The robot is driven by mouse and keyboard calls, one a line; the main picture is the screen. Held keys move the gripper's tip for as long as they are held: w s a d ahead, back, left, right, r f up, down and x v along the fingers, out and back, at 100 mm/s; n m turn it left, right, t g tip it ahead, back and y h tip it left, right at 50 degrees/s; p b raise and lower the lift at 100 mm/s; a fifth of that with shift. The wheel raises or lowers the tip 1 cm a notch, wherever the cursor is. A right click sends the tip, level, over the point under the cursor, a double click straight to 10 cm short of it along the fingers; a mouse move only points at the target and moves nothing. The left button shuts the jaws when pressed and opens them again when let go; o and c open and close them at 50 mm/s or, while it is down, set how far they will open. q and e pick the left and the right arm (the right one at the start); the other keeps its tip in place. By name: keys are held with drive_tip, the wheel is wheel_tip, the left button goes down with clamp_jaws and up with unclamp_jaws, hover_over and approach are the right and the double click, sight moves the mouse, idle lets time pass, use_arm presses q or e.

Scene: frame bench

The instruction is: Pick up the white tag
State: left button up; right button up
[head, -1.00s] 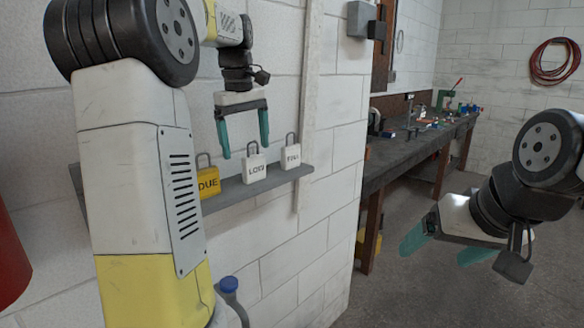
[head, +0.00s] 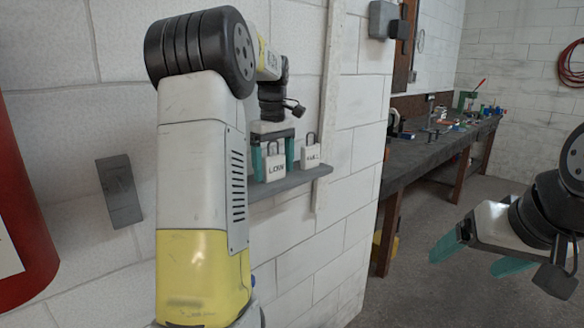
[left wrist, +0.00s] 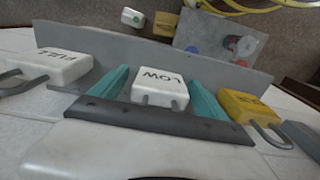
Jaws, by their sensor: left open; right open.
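A white padlock-shaped tag (head: 275,167), apparently lettered LOW, stands on a narrow grey wall shelf (head: 300,181). It also shows in the left wrist view (left wrist: 160,88). My left gripper (head: 272,152) is open, with one teal finger on each side of this tag; contact cannot be told. A second white tag (head: 310,155), apparently lettered FULL, stands to its right, and at the left in the wrist view (left wrist: 62,66). A yellow tag (left wrist: 245,106) is on the other side; my left arm hides it in the head view. My right gripper (head: 478,257) is open and empty, away from the shelf.
A vertical white post (head: 330,110) runs up the wall by the shelf's right end. A dark workbench (head: 425,155) with several small items stands further right. A red cylinder (head: 25,200) and a grey wall plate (head: 119,191) are at the left. Open floor lies between wall and right arm.

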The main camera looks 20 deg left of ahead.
sight(274, 155)
use_arm(q)
drive_tip(key=shift+f, duration=0.1)
drive_tip(key=shift+c, duration=0.4)
drive_tip(key=c, duration=1.4)
drive_tip(key=shift+r, duration=0.2)
drive_tip(key=shift+r, duration=0.6)
wheel_tip(274, 155, up, 2)
drive_tip(key=shift+r, duration=0.1)
drive_tip(key=s+d, duration=0.2)
drive_tip(key=s, duration=0.2)
drive_tip(key=s+d, duration=0.2)
drive_tip(key=s, duration=0.3)
drive_tip(key=s+d+r, duration=0.1)
drive_tip(key=s+d, duration=0.2)
drive_tip(key=s, duration=0.2)
drive_tip(key=shift+s+r, duration=0.1)
drive_tip(key=shift+s, duration=0.15)
